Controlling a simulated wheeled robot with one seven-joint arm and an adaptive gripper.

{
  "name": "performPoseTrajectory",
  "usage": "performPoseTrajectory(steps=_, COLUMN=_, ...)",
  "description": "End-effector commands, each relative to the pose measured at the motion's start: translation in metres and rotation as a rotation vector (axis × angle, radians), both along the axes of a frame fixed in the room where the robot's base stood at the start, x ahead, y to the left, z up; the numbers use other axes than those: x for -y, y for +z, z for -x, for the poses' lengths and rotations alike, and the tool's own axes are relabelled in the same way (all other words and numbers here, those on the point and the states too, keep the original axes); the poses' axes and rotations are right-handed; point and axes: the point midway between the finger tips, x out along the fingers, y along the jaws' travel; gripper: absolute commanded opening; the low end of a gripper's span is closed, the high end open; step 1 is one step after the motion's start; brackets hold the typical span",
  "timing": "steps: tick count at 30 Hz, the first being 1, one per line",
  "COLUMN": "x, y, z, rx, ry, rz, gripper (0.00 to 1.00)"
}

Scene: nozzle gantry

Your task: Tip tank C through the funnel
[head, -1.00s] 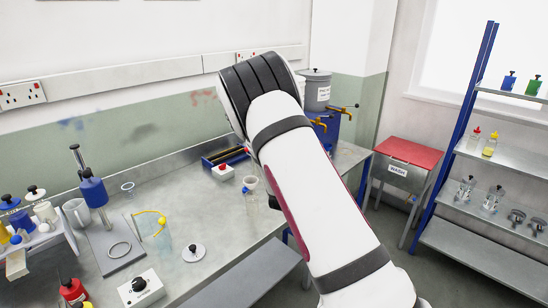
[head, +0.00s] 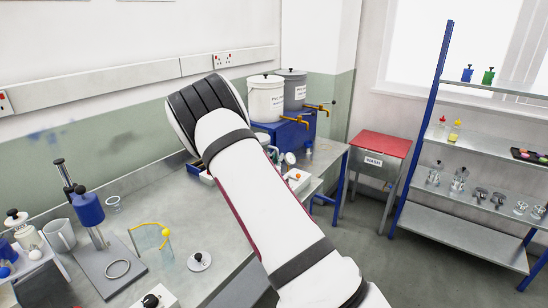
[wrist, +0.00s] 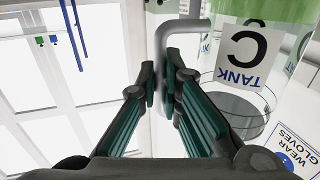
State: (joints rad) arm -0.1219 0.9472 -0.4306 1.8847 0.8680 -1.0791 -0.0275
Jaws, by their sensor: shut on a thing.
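Tank C is a clear vessel, and its label (wrist: 242,56) reads upside down at the right of the wrist view. My gripper (wrist: 165,88) is shut on the grey bent handle (wrist: 161,42) beside the vessel. The handle's join to the vessel is partly out of sight. In the head view my white arm hides my gripper and tank C. I cannot make out the funnel in the head view now; my arm covers that part of the bench.
Two lidded drums (head: 265,98) with taps stand on a blue stand at the back. A red-topped wash bin (head: 380,146) and a shelf rack (head: 470,178) stand right.

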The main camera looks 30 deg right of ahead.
Motion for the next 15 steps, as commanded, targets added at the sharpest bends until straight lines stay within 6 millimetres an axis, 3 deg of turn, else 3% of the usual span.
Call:
performPoseTrajectory(steps=6, x=0.000, y=-0.018, z=-0.001, rx=0.002, ry=0.001, rz=0.002, gripper=0.00)
performPoseTrajectory(steps=15, x=0.006, y=0.006, z=0.009, rx=-0.188, ry=0.001, rz=0.143, gripper=0.00)
